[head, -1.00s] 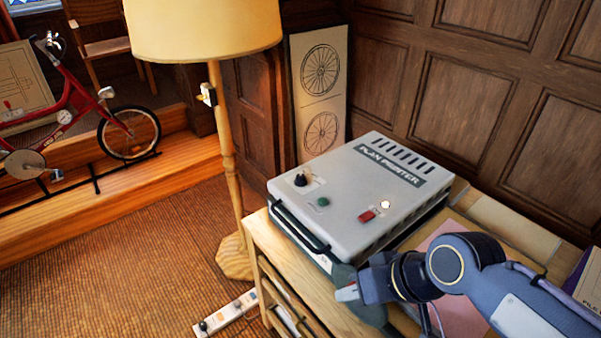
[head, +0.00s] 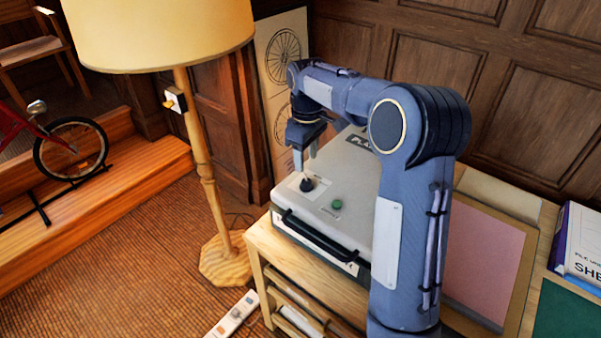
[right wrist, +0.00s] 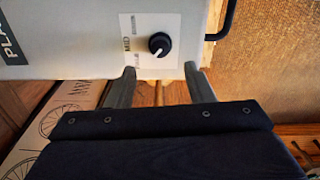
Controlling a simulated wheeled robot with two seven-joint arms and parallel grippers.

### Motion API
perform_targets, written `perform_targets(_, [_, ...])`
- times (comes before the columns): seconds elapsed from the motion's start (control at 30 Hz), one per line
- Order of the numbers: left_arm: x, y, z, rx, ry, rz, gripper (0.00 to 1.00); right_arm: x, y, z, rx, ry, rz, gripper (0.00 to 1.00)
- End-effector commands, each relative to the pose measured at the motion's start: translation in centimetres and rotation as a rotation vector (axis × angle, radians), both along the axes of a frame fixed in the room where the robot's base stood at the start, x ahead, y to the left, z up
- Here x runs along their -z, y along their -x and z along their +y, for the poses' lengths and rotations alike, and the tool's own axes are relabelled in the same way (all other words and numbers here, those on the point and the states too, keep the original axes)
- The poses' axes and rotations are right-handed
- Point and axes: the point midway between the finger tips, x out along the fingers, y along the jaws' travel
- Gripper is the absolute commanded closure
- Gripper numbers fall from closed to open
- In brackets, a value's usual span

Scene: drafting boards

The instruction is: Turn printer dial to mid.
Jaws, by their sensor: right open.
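The printer (head: 350,195) is a pale grey box on a wooden stand. Its black dial (head: 307,184) sits on a white label plate near the front left corner of the top. My right gripper (head: 305,165) hangs over the dial from behind, fingers pointing down. In the right wrist view the dial (right wrist: 159,44) lies just beyond the gap between the two spread fingertips (right wrist: 159,70), which hold nothing. The word MID (right wrist: 127,46) is printed beside the dial. A small white mark on the knob seems to point away from MID, toward the lower label. My left gripper is out of view.
A green button (head: 337,204) is beside the dial, and a black handle (head: 318,240) runs along the printer's front edge. A floor lamp (head: 195,150) stands close on the left. A pink sheet (head: 487,262) and a binder (head: 580,240) lie to the right.

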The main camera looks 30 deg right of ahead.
Motion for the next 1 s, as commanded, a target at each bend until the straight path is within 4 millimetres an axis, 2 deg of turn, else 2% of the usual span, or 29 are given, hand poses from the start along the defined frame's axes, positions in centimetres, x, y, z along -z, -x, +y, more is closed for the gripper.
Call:
perform_targets(0.2, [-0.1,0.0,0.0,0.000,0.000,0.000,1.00,3.5,0.1,0.0,0.001,-0.002,0.003,0.52])
perform_targets(0.4, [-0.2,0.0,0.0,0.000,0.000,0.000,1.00,6.1,0.1,0.0,0.002,-0.001,0.002,0.52])
perform_targets(0.57, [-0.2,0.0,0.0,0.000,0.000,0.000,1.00,7.0,0.1,0.0,0.003,-0.001,0.000,0.52])
perform_targets(0.8, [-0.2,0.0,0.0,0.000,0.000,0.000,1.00,7.1,0.1,0.0,0.003,-0.002,-0.001,0.52])
perform_targets(1.0, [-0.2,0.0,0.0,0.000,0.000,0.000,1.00,7.0,0.1,0.0,0.003,-0.002,-0.002,0.78])
